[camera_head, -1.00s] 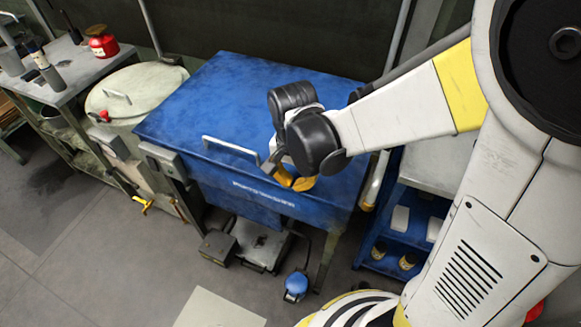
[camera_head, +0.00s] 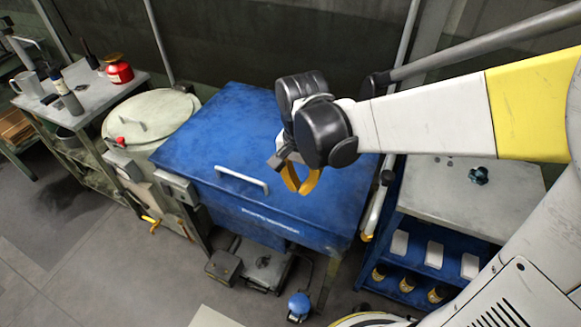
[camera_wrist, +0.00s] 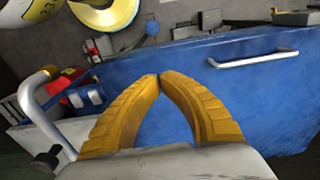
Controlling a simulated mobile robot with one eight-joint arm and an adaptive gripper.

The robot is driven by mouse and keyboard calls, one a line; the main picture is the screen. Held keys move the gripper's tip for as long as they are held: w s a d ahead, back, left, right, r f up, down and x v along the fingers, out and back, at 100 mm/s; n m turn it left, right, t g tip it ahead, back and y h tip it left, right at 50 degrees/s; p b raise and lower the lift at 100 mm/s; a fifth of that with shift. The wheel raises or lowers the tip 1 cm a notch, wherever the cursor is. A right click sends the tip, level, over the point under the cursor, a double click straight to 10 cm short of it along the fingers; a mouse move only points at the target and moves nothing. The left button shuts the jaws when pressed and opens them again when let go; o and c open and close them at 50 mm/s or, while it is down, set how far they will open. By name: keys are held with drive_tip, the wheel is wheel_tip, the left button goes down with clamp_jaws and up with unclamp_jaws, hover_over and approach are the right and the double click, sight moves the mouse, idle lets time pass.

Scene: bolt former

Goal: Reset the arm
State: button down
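My gripper (camera_head: 302,190) has yellow ribbed fingers. In the head view it hangs from the black wrist joints in front of the blue machine's lid. In the wrist view the two fingertips (camera_wrist: 160,79) meet at the tips with nothing between them, so the gripper is shut and empty. My white and yellow arm reaches in from the right, its forearm roughly level. The blue machine (camera_head: 215,150) has a closed lid with a light handle (camera_head: 242,181). The handle also shows in the wrist view (camera_wrist: 252,60), beyond the fingers and apart from them.
A round pale drum (camera_head: 150,116) stands left of the blue machine. Farther left is a bench with a red can (camera_head: 119,72) and dark bottles. At right, a grey-topped blue shelf unit (camera_head: 440,180) holds white blocks and dark jars. Open floor (camera_head: 110,270) lies front left.

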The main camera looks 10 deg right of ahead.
drive_tip(key=s+d+r+n+t+b, duration=0.1)
drive_tip(key=s+d+r+n+t, duration=0.4)
drive_tip(key=s+r+n+t, duration=0.1)
drive_tip(key=shift+s+d+r+n+t+b, duration=0.35)
drive_tip(key=shift+s+r+n, duration=0.2)
drive_tip(key=shift+r+n, duration=0.25)
idle(0.7)
